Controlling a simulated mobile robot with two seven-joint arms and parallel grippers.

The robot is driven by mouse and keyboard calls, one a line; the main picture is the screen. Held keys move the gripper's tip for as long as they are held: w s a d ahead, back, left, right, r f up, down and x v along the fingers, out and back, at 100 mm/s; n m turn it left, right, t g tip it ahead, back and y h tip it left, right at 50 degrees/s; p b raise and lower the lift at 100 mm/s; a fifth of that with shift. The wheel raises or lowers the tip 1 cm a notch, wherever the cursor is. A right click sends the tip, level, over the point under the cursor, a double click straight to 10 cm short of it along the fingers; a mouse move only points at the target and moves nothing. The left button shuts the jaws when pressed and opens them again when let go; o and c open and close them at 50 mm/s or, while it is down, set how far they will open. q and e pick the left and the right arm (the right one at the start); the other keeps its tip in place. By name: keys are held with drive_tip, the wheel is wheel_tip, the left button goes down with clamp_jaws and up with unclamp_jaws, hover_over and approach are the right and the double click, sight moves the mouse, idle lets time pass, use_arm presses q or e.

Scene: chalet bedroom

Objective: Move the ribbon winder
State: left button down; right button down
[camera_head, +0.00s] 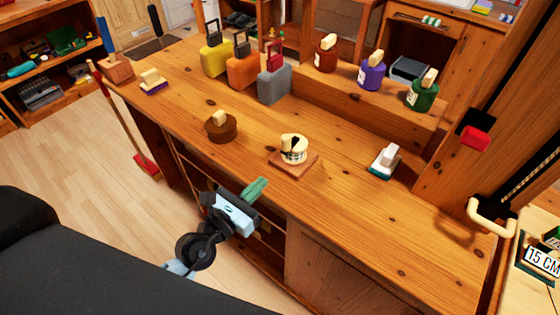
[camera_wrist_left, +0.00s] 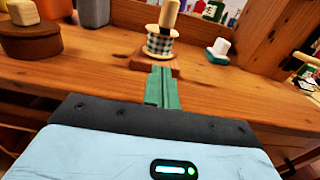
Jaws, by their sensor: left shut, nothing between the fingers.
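The ribbon winder is most likely the spool with a black-and-white checked band (camera_head: 293,150) on a square wooden base (camera_head: 294,163), near the middle of the bench. In the left wrist view the spool (camera_wrist_left: 159,42) stands straight ahead, with an upright wooden handle on top. My left gripper (camera_head: 257,187) is shut and empty, its green fingers together. It is in front of the bench's near edge, apart from the spool and base. In the left wrist view the fingers (camera_wrist_left: 162,88) point at the base. My right gripper is not in view.
A round brown box (camera_head: 221,128) sits left of the spool, and a white-and-teal block (camera_head: 385,160) right. Yellow (camera_head: 216,58), orange (camera_head: 242,71) and grey (camera_head: 274,86) containers stand behind. Several bottles (camera_head: 371,76) line a raised shelf. The bench's right front (camera_head: 400,235) is clear.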

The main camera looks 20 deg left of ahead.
sight(288, 156)
use_arm(q)
drive_tip(key=x, duration=0.9)
drive_tip(key=shift+w, duration=0.1)
drive_tip(key=shift+w+a, duration=0.1)
